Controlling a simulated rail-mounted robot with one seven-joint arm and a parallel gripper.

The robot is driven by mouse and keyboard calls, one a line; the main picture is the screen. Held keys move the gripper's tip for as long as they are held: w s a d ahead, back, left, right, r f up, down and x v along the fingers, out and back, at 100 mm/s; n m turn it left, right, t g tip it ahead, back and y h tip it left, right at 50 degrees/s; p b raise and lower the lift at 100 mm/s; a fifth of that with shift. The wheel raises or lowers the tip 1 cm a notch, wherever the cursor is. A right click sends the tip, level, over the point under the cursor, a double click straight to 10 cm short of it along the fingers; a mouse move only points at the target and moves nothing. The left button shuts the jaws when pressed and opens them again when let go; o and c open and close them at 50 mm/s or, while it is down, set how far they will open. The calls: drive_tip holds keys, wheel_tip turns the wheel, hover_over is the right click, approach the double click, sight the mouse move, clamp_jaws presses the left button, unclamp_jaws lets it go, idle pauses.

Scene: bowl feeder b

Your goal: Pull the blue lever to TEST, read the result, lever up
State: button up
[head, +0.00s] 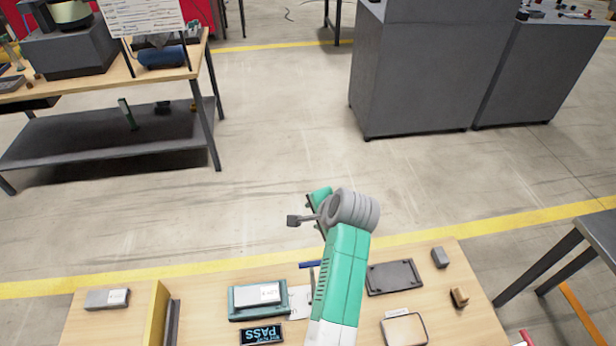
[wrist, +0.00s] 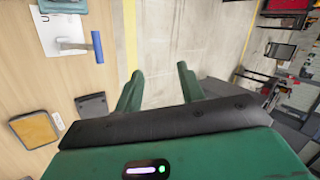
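The blue lever handle (head: 312,264) shows just left of my arm in the head view, at the far side of the bench. In the wrist view the blue lever (wrist: 97,46) lies on its grey shaft over a white label plate, whose lettering is cut off. A grey block with a white label (head: 257,296) sits in the teal test fixture (head: 236,303). My gripper (wrist: 158,82) is open and empty, its two fingers apart, beyond the bench edge and clear of the lever.
A dark tray (head: 394,277) and a tan-topped plate (head: 404,330) lie right of my arm. Small blocks (head: 440,258) stand at the right. Another labelled block (head: 107,299) lies left of a yellow divider (head: 155,312). Open floor lies beyond the bench.

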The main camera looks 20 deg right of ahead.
wheel_tip(320, 180, up, 9)
drive_tip(key=w+n+t+h+p, duration=0.1)
drive_tip(key=p, duration=0.2)
drive_tip(key=shift+a+n, duration=0.3)
drive_tip(key=shift+w, duration=0.1)
drive_tip(key=s+a+r+n+t+h, duration=0.1)
drive_tip(key=s+a+r+n+t, duration=0.2)
drive_tip(key=r, duration=0.6)
drive_tip(key=s+a+r+n+t+h, duration=0.1)
drive_tip(key=a+r+n+t, duration=0.25)
drive_tip(key=r, duration=0.65)
drive_tip(key=s+a+r+n+t+h, duration=0.1)
drive_tip(key=s+a+r+n+t, duration=0.2)
drive_tip(key=r, duration=0.6)
drive_tip(key=s+a+r+n+t+y, duration=0.4)
drive_tip(key=s+a+r+n+t, duration=0.3)
drive_tip(key=s+a+r, duration=0.8)
wheel_tip(320, 180, up, 32)
drive_tip(key=d+p, duration=0.1)
drive_tip(key=p, duration=3)
drive_tip(key=shift+s+m, duration=0.15)
drive_tip(key=shift+m, duration=0.2)
